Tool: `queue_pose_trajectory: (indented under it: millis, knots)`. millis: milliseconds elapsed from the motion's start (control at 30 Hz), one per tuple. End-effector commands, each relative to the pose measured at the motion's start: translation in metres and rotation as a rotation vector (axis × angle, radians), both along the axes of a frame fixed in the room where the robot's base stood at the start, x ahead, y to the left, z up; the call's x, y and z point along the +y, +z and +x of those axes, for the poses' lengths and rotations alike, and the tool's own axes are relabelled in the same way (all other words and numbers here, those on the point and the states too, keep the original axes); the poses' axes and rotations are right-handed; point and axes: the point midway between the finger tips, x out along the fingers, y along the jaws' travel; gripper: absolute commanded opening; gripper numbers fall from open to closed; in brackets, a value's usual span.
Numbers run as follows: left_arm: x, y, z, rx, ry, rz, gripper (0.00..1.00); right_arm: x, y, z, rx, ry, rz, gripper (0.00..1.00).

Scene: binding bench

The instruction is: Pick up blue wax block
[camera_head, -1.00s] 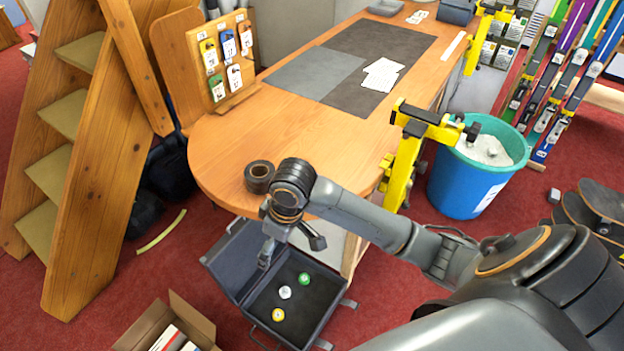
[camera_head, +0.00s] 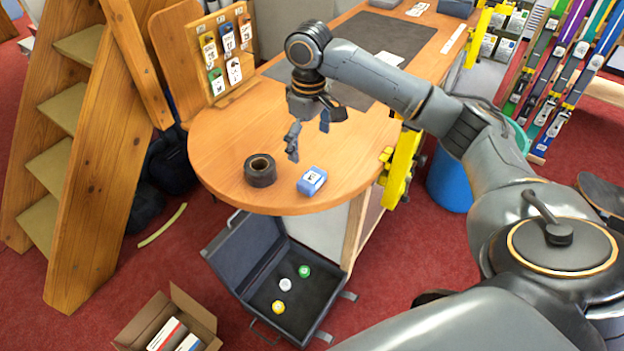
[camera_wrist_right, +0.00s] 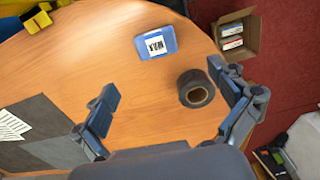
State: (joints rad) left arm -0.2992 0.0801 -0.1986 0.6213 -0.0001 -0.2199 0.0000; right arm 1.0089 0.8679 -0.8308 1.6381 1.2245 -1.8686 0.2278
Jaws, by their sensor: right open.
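The blue wax block (camera_head: 312,181) has a white label and lies on the rounded end of the wooden bench, near its front edge. It also shows in the right wrist view (camera_wrist_right: 156,43), at the top middle. My right gripper (camera_head: 308,142) is open and empty above the bench, a little behind the block and apart from it. In the right wrist view its two fingers (camera_wrist_right: 170,112) are spread wide, with the block beyond them. My left gripper is not in view.
A roll of black tape (camera_head: 260,170) lies left of the block; it also shows in the right wrist view (camera_wrist_right: 196,89). A card rack (camera_head: 222,60) stands at the bench's left. An open case (camera_head: 248,262) is on the floor below. Yellow clamps (camera_head: 400,165) sit on the right edge.

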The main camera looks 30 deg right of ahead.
Motion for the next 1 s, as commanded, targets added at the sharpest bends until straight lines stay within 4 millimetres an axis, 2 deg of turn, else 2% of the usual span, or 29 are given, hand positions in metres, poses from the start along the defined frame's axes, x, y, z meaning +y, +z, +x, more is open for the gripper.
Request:
queue_pose_trajectory:
  millis: [100, 300, 567, 700, 800, 1000]
  knots:
    - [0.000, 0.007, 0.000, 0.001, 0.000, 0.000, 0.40, 0.000, -0.024, -0.002, 0.006, 0.001, 0.000, 0.97]
    - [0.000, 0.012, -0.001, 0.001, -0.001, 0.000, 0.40, 0.000, -0.057, -0.001, 0.002, 0.001, -0.001, 0.97]
    - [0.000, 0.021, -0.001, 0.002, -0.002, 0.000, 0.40, -0.003, -0.076, 0.000, 0.003, 0.001, -0.001, 0.97]
    - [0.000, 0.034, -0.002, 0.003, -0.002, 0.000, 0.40, -0.008, -0.097, 0.000, 0.004, 0.001, -0.003, 0.97]
    - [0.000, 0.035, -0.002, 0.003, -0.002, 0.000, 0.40, -0.007, -0.111, 0.000, 0.002, 0.002, -0.001, 0.97]
    - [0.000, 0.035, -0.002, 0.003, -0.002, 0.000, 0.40, -0.007, -0.120, 0.001, -0.002, 0.004, -0.002, 0.97]
